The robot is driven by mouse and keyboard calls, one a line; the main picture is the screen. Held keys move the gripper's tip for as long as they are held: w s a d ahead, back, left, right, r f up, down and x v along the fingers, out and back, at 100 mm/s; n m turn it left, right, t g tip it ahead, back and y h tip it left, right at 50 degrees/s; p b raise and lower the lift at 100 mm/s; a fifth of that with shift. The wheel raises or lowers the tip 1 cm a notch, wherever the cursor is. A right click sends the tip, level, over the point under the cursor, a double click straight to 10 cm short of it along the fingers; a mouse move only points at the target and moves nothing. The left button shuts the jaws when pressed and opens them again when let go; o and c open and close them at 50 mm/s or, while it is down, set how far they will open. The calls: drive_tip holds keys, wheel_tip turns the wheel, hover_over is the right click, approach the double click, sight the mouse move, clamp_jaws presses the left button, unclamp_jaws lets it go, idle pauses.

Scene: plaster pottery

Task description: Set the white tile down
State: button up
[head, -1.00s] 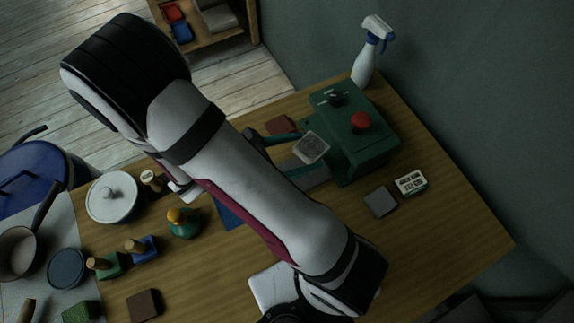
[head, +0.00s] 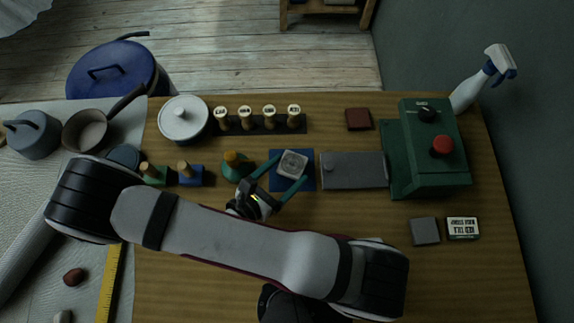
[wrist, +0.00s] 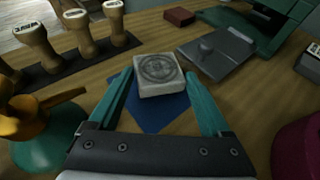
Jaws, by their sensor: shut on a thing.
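The white tile (head: 293,163) has a round grey pattern stamped on its top. My gripper (head: 291,169) has teal fingers and is shut on the tile by its sides. The tile is over the blue square mat (head: 277,184), face up and roughly level. In the wrist view the tile (wrist: 158,74) sits between the fingertips with the blue mat (wrist: 160,113) beneath it. I cannot tell whether its underside touches the mat.
A grey plate (head: 355,172) of the green press (head: 422,150) lies just right of the mat. A rack of several wooden stamps (head: 258,120) stands behind it. A green bottle with an orange top (head: 236,165) is close on the left.

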drive_tip(key=shift+f, duration=0.8)
drive_tip(key=shift+f, duration=0.1)
drive_tip(key=o, duration=1.4)
